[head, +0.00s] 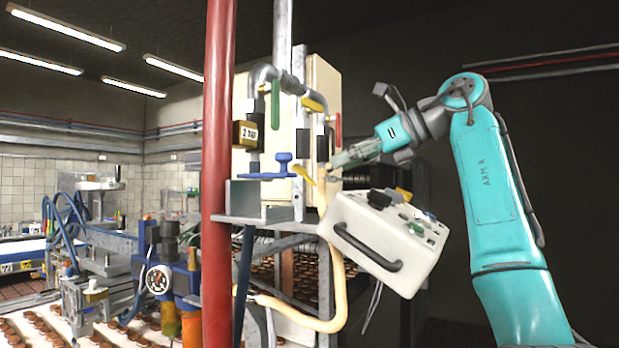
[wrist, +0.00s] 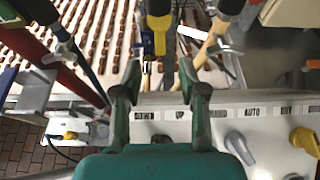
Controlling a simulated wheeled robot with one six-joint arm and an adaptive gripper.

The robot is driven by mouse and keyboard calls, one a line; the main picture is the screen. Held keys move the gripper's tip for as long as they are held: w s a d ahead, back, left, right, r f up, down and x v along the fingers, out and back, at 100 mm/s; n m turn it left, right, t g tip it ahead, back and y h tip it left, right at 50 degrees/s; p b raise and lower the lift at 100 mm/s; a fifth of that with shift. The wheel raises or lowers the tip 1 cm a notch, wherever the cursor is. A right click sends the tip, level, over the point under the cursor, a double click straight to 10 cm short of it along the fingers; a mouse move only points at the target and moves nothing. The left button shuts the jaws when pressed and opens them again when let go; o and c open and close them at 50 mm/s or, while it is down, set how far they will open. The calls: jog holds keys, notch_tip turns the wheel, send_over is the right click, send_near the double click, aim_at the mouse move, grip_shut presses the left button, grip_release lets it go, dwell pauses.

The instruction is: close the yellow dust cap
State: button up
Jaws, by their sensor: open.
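A yellow flap-like part, which looks like the dust cap (head: 304,175), sticks out at a slant beside the upper end of the cream hose in the head view. In the wrist view, a yellow part (wrist: 159,38) on a black fitting lies beyond my fingertips, roughly in line with the gap between them; I take it for the same cap. My gripper (head: 335,160) reaches in from the right, just right of the pipework. In the wrist view, my gripper (wrist: 160,80) has its two green fingers apart with nothing between them. The cap's hinge and seat are not clear.
A tilted cream control box (head: 385,240) with knobs and a black handle stands just below my gripper. A red vertical pipe (head: 217,180) and a blue valve handle (head: 283,165) are to the left. The cream hose (head: 339,290) hangs below the pipework. Dark open room lies right.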

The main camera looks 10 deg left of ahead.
aim_at(310, 178)
jog(key=x, duration=0.8)
grip_shut()
jog(key=shift+r, duration=0.1)
